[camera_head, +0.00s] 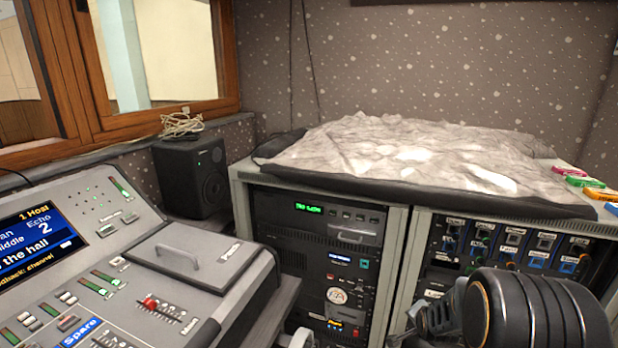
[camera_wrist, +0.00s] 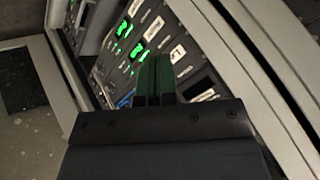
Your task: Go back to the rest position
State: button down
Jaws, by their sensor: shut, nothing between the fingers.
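My gripper (camera_wrist: 154,80) shows in the wrist view with its two green fingers together and nothing between them. It points toward a rack panel (camera_wrist: 135,45) with lit green buttons and several white labels. I cannot tell whether the fingertips touch the panel. In the head view my dark arm fills the lower right corner, in front of the right-hand rack (camera_head: 510,245); the fingers are not clear there.
A mixing console (camera_head: 85,210) with a screen and a red fader (camera_head: 150,303) stands at left. A black speaker (camera_head: 191,176) stands behind it. A crumpled grey cover (camera_head: 400,150) lies on the rack top, with small coloured items (camera_head: 583,181) at right.

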jog(key=s+a+r+n+g+p, duration=0.1)
jog(key=s+a+r+n+p, duration=0.15)
jog(key=r, duration=0.45)
jog(key=s+a+r+n+y+p, duration=0.1)
jog(key=s+a+r+p, duration=0.15)
jog(key=r, duration=0.45)
jog(key=s+a+r+n+g+p, duration=0.1)
jog(key=s+a+r+n+p, duration=0.2)
jog(key=r, duration=0.4)
jog(key=s+a+r+n+g+y+p, duration=0.1)
jog(key=s+a+r+n+g+p, duration=0.1)
jog(key=s+a+r+n+p, duration=0.3)
jog(key=s+a+r+p, duration=0.1)
jog(key=s+r+p, duration=0.3)
jog(key=s+r, duration=0.2)
notch_tip(320, 180, up, 2)
jog(key=shift+s+a+n+y, duration=0.2)
jog(key=shift+s+n+y, duration=0.05)
jog(key=shift+n+y, duration=0.1)
jog(key=shift+s, duration=0.1)
